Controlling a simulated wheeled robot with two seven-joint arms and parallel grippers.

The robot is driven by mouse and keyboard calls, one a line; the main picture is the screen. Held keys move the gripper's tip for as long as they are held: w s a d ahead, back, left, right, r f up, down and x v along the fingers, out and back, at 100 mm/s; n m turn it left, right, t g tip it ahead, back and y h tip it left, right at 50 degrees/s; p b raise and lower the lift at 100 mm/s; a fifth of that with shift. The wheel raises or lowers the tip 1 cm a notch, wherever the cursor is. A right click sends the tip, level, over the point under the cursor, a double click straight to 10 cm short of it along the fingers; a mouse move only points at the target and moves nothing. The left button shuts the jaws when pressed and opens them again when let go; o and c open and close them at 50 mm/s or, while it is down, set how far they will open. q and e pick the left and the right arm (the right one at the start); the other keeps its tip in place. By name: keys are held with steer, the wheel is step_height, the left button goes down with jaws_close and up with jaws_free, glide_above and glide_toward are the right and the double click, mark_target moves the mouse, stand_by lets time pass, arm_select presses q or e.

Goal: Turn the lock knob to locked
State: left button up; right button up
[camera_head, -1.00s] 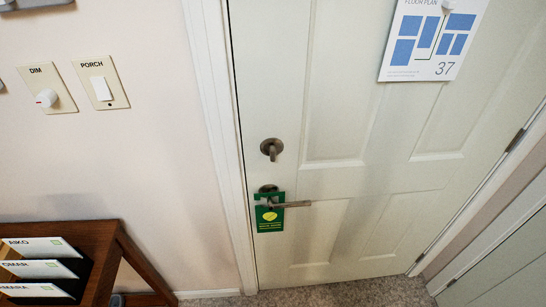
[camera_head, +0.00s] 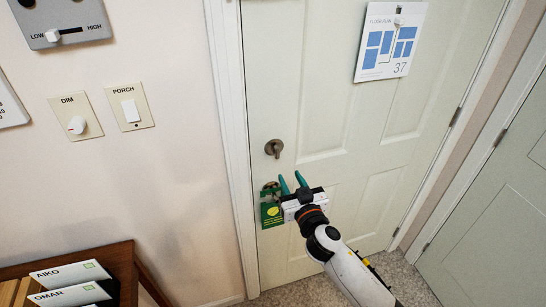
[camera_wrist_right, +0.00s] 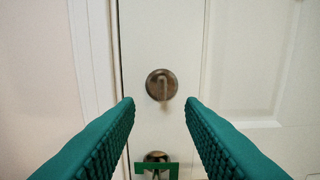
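The lock knob (camera_head: 274,148) is a round bronze disc with a thumb turn on the pale door, above the door handle. In the right wrist view the knob (camera_wrist_right: 161,85) sits between and beyond the fingertips, with its thumb turn pointing roughly straight down. My right gripper (camera_head: 292,181) is open, its two green fingers raised toward the door below the knob, apart from it. In the wrist view the right gripper (camera_wrist_right: 160,103) has wide empty space between its fingers. My left gripper is not in view.
A green hanger (camera_head: 271,214) hangs on the door handle, which my right gripper partly hides. A floor plan sheet (camera_head: 390,40) is on the door above. Left are a dimmer (camera_head: 76,125), a porch switch (camera_head: 130,111), a slider panel (camera_head: 62,36) and a wooden rack (camera_head: 135,262) with name cards.

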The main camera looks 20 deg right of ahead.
mark_target(278, 154)
steer(key=w, duration=1.1)
steer(key=shift+w+f+p, duration=0.2)
steer(key=shift+w+p, duration=0.1)
steer(key=shift+p, duration=0.1)
jaws_close()
